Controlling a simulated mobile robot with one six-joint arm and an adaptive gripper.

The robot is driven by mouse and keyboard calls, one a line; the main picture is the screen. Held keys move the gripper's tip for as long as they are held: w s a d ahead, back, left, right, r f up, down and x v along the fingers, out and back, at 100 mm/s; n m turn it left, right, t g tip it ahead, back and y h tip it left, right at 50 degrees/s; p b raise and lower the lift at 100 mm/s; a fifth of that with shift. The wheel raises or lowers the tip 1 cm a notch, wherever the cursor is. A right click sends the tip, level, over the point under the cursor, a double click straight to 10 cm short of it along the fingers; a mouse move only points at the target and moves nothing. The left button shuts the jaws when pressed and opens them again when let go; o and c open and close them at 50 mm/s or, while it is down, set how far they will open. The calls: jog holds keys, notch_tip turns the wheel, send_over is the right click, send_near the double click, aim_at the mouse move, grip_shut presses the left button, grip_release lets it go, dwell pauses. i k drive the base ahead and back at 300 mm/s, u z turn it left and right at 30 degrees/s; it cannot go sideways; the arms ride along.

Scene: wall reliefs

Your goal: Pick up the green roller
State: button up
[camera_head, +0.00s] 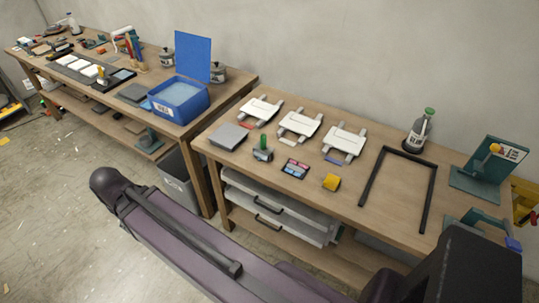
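A small upright green cylinder (263,142), which looks like the green roller, stands on the near table (385,210), toward its left end. A small grey metal piece (262,155) is at its foot. I cannot tell whether the two are one object. My purple arm crosses the foreground below the table, apart from the green piece. My gripper cannot be made out in this view.
A grey flat block (228,136) lies left of the green piece, and white plates (300,124) lie behind it. A colored card (295,168) and a yellow block (331,182) are to its right. A black frame (370,176) and a green-capped bottle (418,133) stand farther right.

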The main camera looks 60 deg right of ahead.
aim_at(261, 147)
jog(key=u, duration=0.05)
jog(key=k, duration=1.5)
jog(key=z, duration=1.05)
jog(key=i, duration=1)
jog(key=z, duration=0.05)
